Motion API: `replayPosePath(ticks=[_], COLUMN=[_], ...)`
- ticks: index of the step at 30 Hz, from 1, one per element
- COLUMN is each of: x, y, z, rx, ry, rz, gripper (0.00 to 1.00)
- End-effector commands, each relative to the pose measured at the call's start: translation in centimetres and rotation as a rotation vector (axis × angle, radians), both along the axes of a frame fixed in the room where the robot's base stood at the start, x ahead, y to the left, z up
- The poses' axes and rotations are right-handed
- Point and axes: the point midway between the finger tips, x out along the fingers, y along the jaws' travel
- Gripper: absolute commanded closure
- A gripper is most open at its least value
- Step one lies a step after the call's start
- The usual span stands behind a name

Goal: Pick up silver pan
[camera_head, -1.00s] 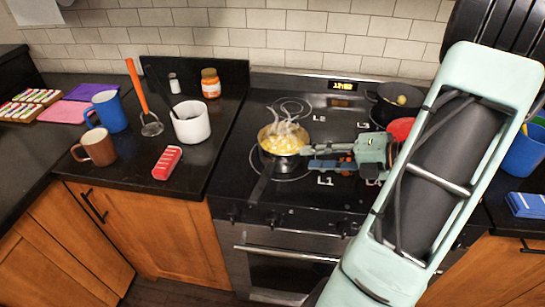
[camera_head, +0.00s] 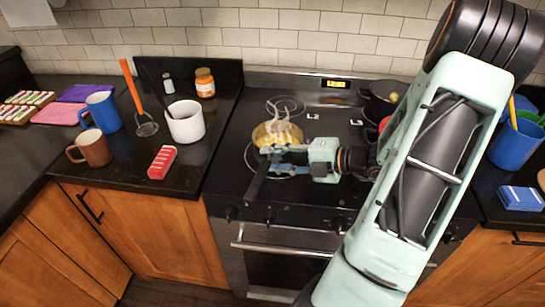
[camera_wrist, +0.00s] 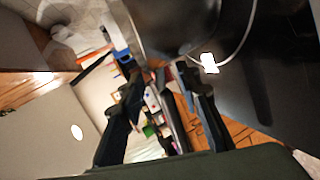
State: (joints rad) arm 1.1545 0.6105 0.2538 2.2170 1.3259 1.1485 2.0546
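The silver pan (camera_head: 265,137) holds yellow food with steam rising and stands on the front left burner of the stove. Its dark handle (camera_head: 257,182) points toward the front edge. My gripper (camera_head: 268,159) is level with the stove top, coming from the right, with its fingertips at the handle close to the pan's body. In the wrist view, my gripper's two fingers (camera_wrist: 158,80) are apart, with a dark bar that looks like the handle (camera_wrist: 170,115) between them and gaps showing beside it. The fingers partly hide the handle's root in the head view.
A dark pot (camera_head: 380,105) stands on the back right burner, partly behind my arm. On the left counter are a white pot (camera_head: 186,123), a red box (camera_head: 162,162), mugs and a jar (camera_head: 204,83). A blue cup (camera_head: 514,146) stands at right.

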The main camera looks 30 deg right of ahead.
Motion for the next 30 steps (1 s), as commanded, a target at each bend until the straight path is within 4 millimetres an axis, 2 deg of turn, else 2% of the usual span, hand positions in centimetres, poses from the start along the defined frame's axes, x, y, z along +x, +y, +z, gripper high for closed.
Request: replayPosePath(ticks=[4, 11, 20, 30], x=[1.02, 1.15, 1.14, 1.20], y=[0.87, 0.92, 0.88, 0.87], z=[-0.47, -0.48, -0.49, -0.31], rx=[0.000, 0.000, -0.001, 0.000], ry=[0.000, 0.000, -0.001, -0.004], rz=[0.000, -0.001, -0.002, -0.002], gripper=[0.69, 0.69, 1.00, 1.00])
